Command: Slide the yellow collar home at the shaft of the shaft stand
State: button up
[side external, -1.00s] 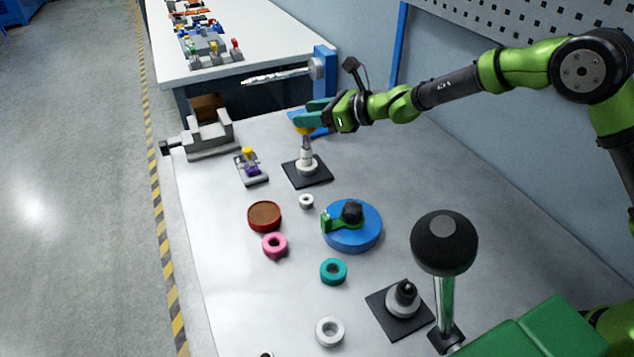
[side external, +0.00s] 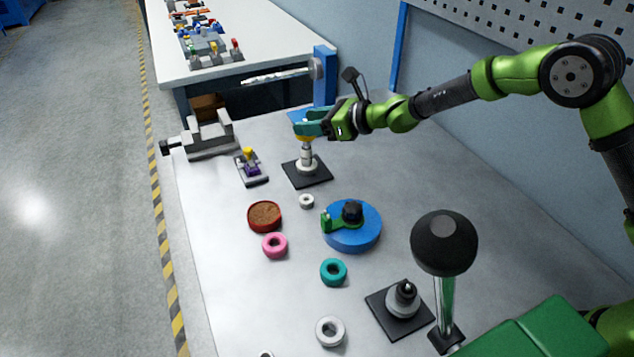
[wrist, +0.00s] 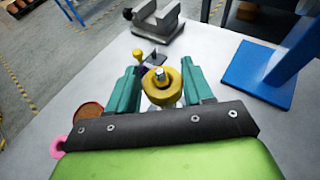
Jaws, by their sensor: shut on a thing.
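My gripper (wrist: 159,88) has its teal fingers shut on the yellow collar (wrist: 156,97), one finger on each side. In the wrist view the bright tip of the shaft (wrist: 159,72) shows through the collar's hole. In the side external view my gripper (side external: 303,125) is at the upper part of the upright shaft. Only a sliver of the yellow collar (side external: 304,138) shows there, below the fingers. The shaft stand (side external: 307,168) has a black square base and a white lower hub; bare shaft shows between hub and collar.
A small fixture with a yellow knob (side external: 250,167) stands left of the stand, and a grey vise (side external: 208,138) is behind it. A blue post (side external: 325,78) rises at the back. A white ring (side external: 306,201) and a blue disc (side external: 352,228) lie in front.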

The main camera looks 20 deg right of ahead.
aim_at(313, 138)
jog(key=shift+f, duration=0.5)
jog(key=shift+f, duration=0.1)
dwell(0.5)
jog(key=shift+f, duration=1.1)
jog(key=shift+f, duration=0.3)
jog(key=o, duration=1.2)
jog(key=shift+r, duration=0.15)
jog(key=shift+r, duration=0.1)
